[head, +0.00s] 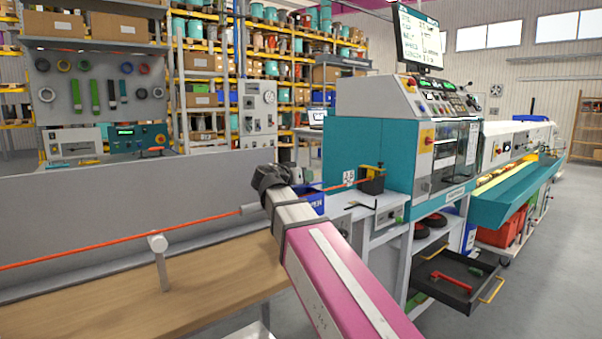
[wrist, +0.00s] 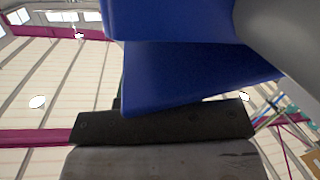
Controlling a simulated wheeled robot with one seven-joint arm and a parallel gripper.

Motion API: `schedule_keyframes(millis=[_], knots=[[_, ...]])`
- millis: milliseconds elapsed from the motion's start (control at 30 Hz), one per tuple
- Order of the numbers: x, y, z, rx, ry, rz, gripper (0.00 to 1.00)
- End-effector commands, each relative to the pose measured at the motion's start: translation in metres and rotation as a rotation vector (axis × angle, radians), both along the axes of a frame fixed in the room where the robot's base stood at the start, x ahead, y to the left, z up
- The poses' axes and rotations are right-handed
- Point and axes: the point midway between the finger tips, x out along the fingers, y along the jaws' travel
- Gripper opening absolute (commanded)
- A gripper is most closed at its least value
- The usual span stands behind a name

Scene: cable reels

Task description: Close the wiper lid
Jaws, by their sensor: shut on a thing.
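The wiper is a blue box (head: 315,198) with white letters on its side, on the orange cable's line in the head view. My gripper (head: 268,178) is at its left end and hides much of it. In the wrist view a blue plate (wrist: 180,75), which looks like the wiper lid, lies against a dark finger (wrist: 165,122) of my gripper. My gripper is shut on it. More blue surface (wrist: 170,20) fills the top of that view. The lid's hinge and exact angle are hidden.
The orange cable (head: 100,248) runs past a post with a roller (head: 158,243) over the wooden bench top (head: 120,309). A teal machine (head: 374,155) stands to the right. An open black drawer (head: 455,285) juts out below it. Grey floor is free at the far right.

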Motion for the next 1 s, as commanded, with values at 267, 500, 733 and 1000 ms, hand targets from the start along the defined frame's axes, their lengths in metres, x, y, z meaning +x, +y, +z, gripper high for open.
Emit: schedule_keyframes(millis=[267,500,733,1000], knots=[[-0.009,-0.005,-0.015,0.103,-0.151,0.000,0.00],[-0.011,-0.007,-0.022,0.150,-0.222,-0.002,0.00],[-0.011,-0.007,-0.024,0.167,-0.246,-0.001,0.00],[-0.011,-0.007,-0.025,0.170,-0.246,-0.002,0.00]])
